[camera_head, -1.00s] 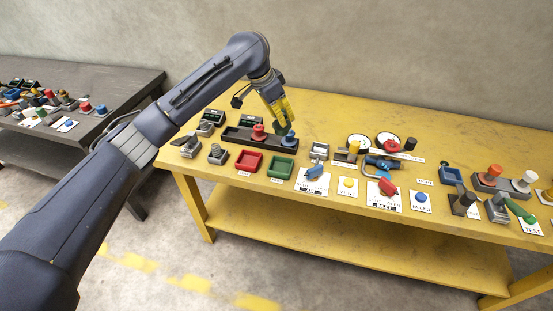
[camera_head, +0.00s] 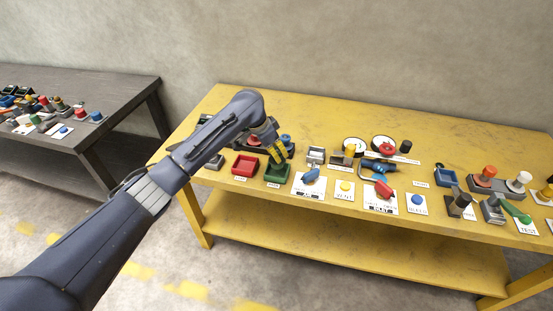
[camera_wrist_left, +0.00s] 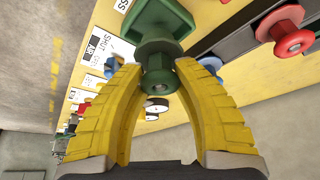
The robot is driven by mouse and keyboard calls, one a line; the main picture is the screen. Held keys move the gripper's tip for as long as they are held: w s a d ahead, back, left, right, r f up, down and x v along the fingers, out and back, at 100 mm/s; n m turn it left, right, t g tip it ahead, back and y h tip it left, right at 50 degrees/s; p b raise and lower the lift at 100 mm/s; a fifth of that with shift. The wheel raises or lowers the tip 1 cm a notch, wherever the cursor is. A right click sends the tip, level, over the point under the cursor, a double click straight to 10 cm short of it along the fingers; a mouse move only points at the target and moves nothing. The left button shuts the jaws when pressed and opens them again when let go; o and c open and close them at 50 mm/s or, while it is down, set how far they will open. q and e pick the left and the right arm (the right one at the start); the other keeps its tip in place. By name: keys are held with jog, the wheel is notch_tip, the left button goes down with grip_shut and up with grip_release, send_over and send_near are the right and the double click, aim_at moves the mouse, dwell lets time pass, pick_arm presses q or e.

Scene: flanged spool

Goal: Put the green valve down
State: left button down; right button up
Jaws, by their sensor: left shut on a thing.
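My left gripper (camera_head: 279,157) is low over the green tray (camera_head: 276,174) on the yellow table. In the left wrist view, its yellow fingers (camera_wrist_left: 160,75) are closed around the green valve (camera_wrist_left: 158,72), a flanged spool. The green tray (camera_wrist_left: 176,14) shows just beyond the valve there. I cannot tell whether the valve touches the tray floor. In the head view the fingers mostly hide the valve. My right gripper is out of view.
A red tray (camera_head: 244,165) stands left of the green one. A red spool (camera_wrist_left: 287,36) sits in the dark rack behind, with a blue spool (camera_head: 287,140) nearby. Table space in front of the trays is narrow.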

pick_arm(q)
jog(key=shift+f, duration=1.7)
jog(key=shift+f, duration=0.3)
jog(key=c, duration=1)
grip_release()
jog(key=shift+f, duration=0.1)
jog(key=v, duration=1.2)
jog(key=shift+r, duration=0.4)
